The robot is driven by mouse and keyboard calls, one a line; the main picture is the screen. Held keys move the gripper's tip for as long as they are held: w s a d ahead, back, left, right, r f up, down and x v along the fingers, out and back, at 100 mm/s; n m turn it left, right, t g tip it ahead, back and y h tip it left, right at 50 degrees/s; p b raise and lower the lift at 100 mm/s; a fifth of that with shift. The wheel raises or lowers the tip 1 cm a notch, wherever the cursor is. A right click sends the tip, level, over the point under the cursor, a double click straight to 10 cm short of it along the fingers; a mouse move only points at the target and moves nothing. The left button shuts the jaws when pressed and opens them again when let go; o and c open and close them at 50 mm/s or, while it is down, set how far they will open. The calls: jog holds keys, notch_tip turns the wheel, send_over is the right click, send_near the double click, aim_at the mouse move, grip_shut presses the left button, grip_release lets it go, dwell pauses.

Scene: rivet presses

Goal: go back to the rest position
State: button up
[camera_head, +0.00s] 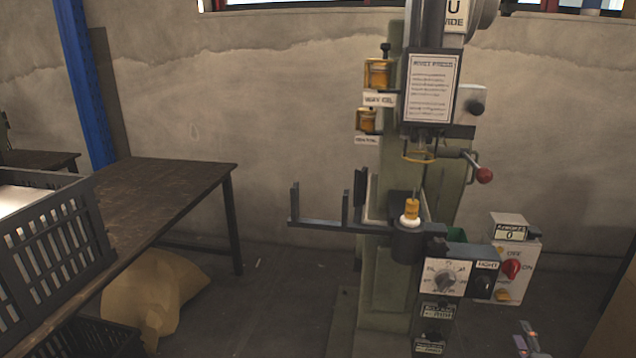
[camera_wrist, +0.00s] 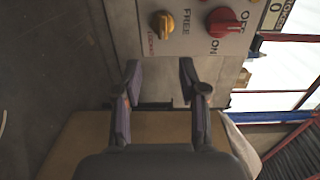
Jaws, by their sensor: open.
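My gripper (camera_head: 527,341) shows at the lower right of the head view, low in front of the rivet press's grey switch box (camera_head: 528,262). In the wrist view my gripper (camera_wrist: 160,82) has its two fingers apart with nothing between them. The box face lies beyond the fingertips there, with a yellow knob (camera_wrist: 162,24) and a red knob (camera_wrist: 222,22) at the top. The same red knob (camera_head: 512,268) and yellow knob (camera_head: 502,295) show in the head view. The fingers appear apart from both knobs.
The green rivet press (camera_head: 385,290) stands at centre right, with a red-tipped lever (camera_head: 484,174) and a white-and-amber part (camera_head: 411,212) on its holder. A dark table (camera_head: 165,190) and a black crate (camera_head: 50,255) are at left. A tan sack (camera_head: 150,290) lies under the table.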

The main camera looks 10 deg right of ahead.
jog(key=w+a+f+n+g+y, duration=0.2)
jog(key=w+a+n+g+y, duration=0.3)
jog(key=a+n, duration=0.4)
jog(key=s+a+r+n+g, duration=0.2)
jog(key=a+n+g, duration=0.25)
jog(key=a, duration=0.45)
jog(key=s+a+r+n+g, duration=0.3)
jog(key=s+a+r, duration=0.2)
jog(key=s+a, duration=0.35)
jog(key=s+a+r+n+g, duration=0.2)
jog(key=s+a+r+g, duration=0.15)
jog(key=s+a, duration=0.5)
jog(key=s+a+r+n+g, duration=0.3)
jog(key=s+a+r, duration=0.25)
jog(key=s, duration=0.55)
notch_tip(320, 180, up, 23)
jog(key=s+p, duration=0.2)
jog(key=p, duration=2)
jog(key=shift+s+a+y, duration=0.2)
jog(key=shift+a+y, duration=0.1)
jog(key=shift+y, duration=0.1)
